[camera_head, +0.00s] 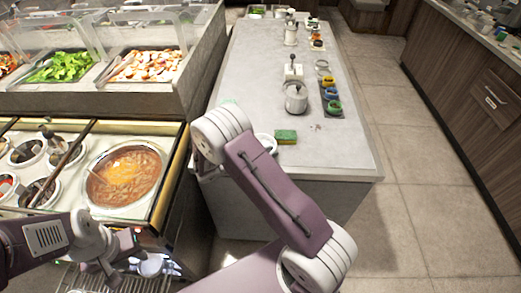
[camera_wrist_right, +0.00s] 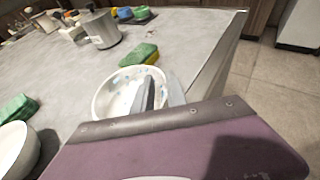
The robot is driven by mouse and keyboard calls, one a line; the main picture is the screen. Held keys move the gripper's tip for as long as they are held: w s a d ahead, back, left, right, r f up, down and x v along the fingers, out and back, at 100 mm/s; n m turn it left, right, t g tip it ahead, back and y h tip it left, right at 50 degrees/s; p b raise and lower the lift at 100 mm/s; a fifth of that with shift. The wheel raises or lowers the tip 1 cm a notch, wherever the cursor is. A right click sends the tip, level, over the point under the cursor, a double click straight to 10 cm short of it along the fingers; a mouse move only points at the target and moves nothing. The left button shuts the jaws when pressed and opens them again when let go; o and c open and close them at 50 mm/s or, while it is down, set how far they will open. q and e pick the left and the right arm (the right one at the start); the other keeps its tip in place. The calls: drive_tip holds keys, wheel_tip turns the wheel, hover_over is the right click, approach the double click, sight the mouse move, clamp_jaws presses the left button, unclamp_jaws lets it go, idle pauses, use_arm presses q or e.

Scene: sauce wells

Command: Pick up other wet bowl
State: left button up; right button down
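A white bowl (camera_wrist_right: 108,92) with small specks on its inside wall sits at the counter's near end in the right wrist view. Part of it shows beside my right arm in the head view (camera_head: 268,141). My right gripper (camera_wrist_right: 162,95) is at the bowl's right rim, one finger inside and the other at the outer side. Whether the fingers pinch the rim is unclear. A second white bowl (camera_wrist_right: 14,150) is cut off at the left edge. My left gripper (camera_head: 124,256) is low at the left, by the serving unit; its fingers are hard to make out.
A green and yellow sponge (camera_head: 286,136) lies beside the bowl; another green sponge (camera_wrist_right: 16,108) is near the second bowl. A metal pot (camera_head: 296,97) and a dark tray (camera_head: 331,101) with colored cups stand farther back. A soup well (camera_head: 125,177) is at the left. Floor is clear at right.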

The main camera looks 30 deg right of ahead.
idle(0.3)
wheel_tip(320, 180, up, 4)
drive_tip(key=shift+w+r, duration=0.1)
drive_tip(key=shift+r, duration=0.1)
drive_tip(key=s+a+r, duration=0.2)
drive_tip(key=s+r, duration=0.4)
drive_tip(key=s, duration=0.5)
drive_tip(key=shift+s+r, duration=0.3)
